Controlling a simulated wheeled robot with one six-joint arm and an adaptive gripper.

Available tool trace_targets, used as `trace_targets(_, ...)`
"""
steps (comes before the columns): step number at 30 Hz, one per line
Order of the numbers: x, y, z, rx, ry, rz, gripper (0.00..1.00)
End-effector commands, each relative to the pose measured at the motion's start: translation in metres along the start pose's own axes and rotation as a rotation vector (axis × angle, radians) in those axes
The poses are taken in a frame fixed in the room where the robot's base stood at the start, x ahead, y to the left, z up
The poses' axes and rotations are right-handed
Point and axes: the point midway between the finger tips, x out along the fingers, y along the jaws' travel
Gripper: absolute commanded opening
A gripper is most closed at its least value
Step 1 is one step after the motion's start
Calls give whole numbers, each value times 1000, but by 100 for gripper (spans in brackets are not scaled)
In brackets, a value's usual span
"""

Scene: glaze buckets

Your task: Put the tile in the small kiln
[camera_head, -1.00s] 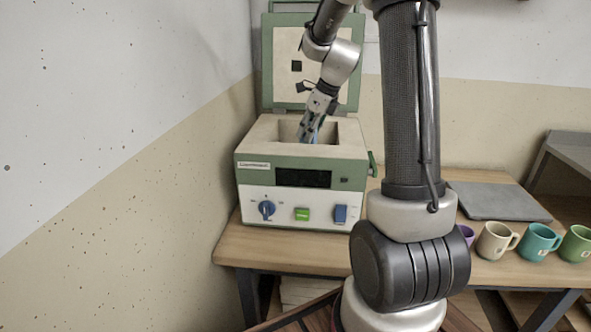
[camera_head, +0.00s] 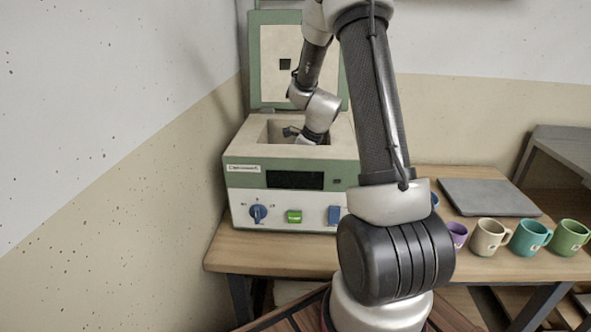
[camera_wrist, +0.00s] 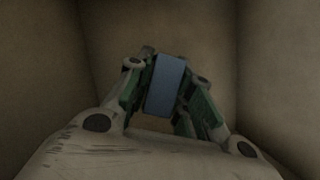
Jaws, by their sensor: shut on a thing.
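The small kiln (camera_head: 290,180) stands on the wooden table with its lid (camera_head: 298,65) raised at the back. It is a green and cream box with a blue dial, a green button and a blue switch. My arm reaches down through its top opening. My gripper (camera_wrist: 163,95) is inside the chamber, shut on the blue tile (camera_wrist: 165,86), which shows between the fingers in the wrist view. The chamber walls (camera_wrist: 275,60) surround the gripper. In the head view the fingers and the tile are hidden by the kiln's front wall. I cannot tell whether the tile touches the chamber floor.
Right of the kiln, a grey slab (camera_head: 488,197) lies on the table (camera_head: 270,252). In front of it stand a purple mug (camera_head: 457,234), a cream mug (camera_head: 488,237), a teal mug (camera_head: 528,238) and a green mug (camera_head: 568,236). A wall is close on the left.

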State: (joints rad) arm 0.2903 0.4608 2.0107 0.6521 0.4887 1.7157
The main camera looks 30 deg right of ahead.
Motion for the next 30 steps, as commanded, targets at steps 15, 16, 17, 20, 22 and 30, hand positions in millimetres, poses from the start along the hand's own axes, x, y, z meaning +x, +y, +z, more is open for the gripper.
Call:
trace_targets(15,1,0,0,0,0,0,44)
trace_targets(16,1,0,0,0,0,0,44)
trace_targets(17,1,0,0,0,0,0,44)
trace_targets(20,1,0,0,0,-1,0,44)
trace_targets(22,-3,0,1,0,-2,-1,44)
trace_targets(30,-53,-1,1,-1,-4,-5,44)
